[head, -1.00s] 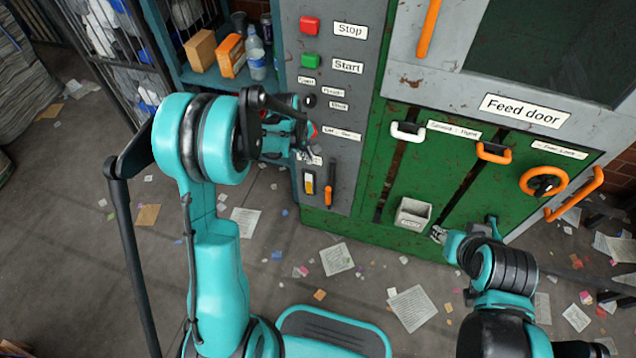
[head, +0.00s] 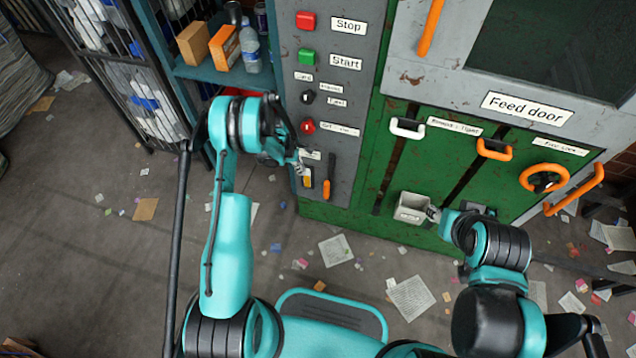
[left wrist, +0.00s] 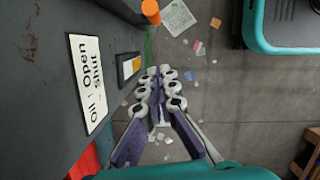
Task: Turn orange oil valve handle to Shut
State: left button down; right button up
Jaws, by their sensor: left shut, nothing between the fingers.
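The orange oil valve handle (head: 327,188) hangs nearly straight down low on the grey control panel (head: 340,95). Its orange end also shows at the top of the left wrist view (left wrist: 151,11). The "Oil Open Shut" label (left wrist: 88,84) is readable there. My left gripper (head: 304,163) is shut and empty in front of the lower panel, left of and slightly above the handle, apart from it. Its fingers (left wrist: 160,78) point towards the small yellow gauge and handle area. My right gripper (head: 433,214) is beside the small grey box; its fingers are too small to judge.
A small grey box (head: 411,206) is on the green machine front. Red (head: 308,127) and black knobs (head: 307,97) sit above the handle. A shelf (head: 215,68) stands left. Paper scraps litter the open floor.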

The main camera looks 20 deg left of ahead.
aim_at(328, 185)
pick_arm(q)
jog(key=w+d+f+b, duration=0.1)
jog(key=d+f+b, duration=0.4)
jog(key=f, duration=0.4)
jog(key=shift+d+f, duration=0.3)
jog(key=shift+d, duration=0.35)
jog(key=shift+d, duration=0.15)
jog(key=shift+d+y, duration=0.2)
jog(key=shift+y, duration=0.2)
